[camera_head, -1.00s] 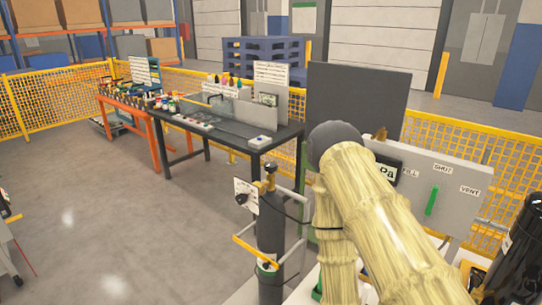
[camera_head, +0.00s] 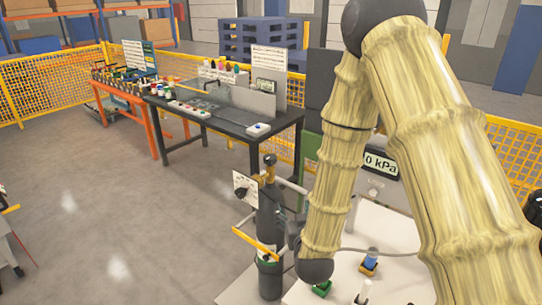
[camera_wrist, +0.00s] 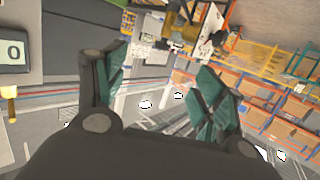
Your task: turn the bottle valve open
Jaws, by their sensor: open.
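The bottle (camera_head: 268,228) is a dark upright cylinder in a stand at the middle of the head view. Its valve (camera_head: 269,161) is the dark top piece, with a white tag plate (camera_head: 243,184) and a dark knob beside it. My gripper shows in the wrist view (camera_wrist: 163,72) with its two green-padded fingers spread and nothing between them. In the head view my arm comes down just right of the bottle; its end is partly hidden, below valve height. I cannot pick out the valve clearly in the wrist view.
A yellow bar (camera_head: 254,242) sticks out across the bottle's front. A pressure display (camera_head: 380,164) reading 0 kPa stands behind my arm. A black workbench (camera_head: 222,122) and yellow mesh fence (camera_head: 60,93) lie behind. The floor left of the bottle is clear.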

